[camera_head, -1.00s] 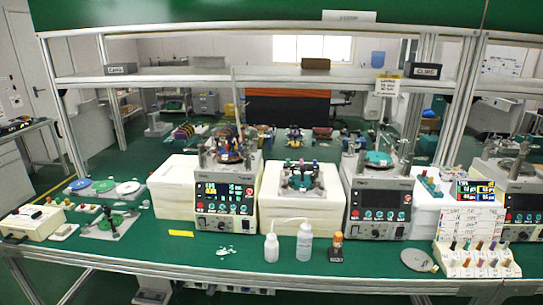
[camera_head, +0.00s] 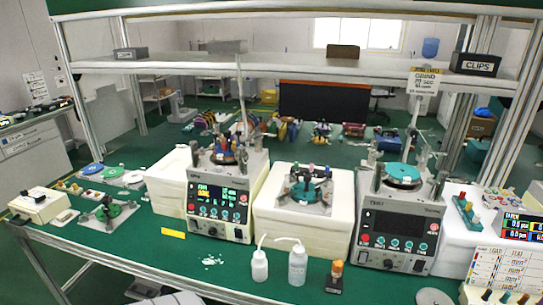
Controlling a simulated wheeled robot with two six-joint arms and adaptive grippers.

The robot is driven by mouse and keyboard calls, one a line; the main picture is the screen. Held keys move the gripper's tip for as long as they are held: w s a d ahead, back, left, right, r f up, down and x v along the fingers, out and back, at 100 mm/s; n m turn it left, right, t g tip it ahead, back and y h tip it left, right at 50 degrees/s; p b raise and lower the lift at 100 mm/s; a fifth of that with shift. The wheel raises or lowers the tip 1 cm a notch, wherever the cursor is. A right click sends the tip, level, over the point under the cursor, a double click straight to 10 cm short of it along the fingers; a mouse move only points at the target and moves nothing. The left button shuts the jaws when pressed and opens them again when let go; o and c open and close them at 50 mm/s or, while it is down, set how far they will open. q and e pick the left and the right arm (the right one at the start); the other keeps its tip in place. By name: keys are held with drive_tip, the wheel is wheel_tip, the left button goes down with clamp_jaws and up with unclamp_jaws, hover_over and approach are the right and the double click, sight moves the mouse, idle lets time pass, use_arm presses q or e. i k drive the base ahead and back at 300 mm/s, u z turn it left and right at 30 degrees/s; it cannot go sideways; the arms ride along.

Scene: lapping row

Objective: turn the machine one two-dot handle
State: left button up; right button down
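A lapping machine with a lit display (camera_head: 220,208) stands left of centre on the green bench. A plate with a fixture and coloured parts (camera_head: 228,152) sits on its top. A second fixture with several coloured knobs (camera_head: 307,185) stands on the white block to its right. Another machine with a dark display (camera_head: 397,220) and a green disc (camera_head: 403,173) on top stands further right. The machine numbers and any dot marks on handles are too small to read. Neither of my grippers is in view.
Two white bottles (camera_head: 298,266) and a small orange-topped bottle (camera_head: 335,275) stand near the front edge. A white puddle-like patch (camera_head: 213,261) and a yellow strip (camera_head: 173,233) lie at left.

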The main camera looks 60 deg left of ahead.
sight(242, 150)
drive_tip(key=u, duration=0.35)
drive_tip(key=i, duration=0.7)
drive_tip(key=u, duration=0.6)
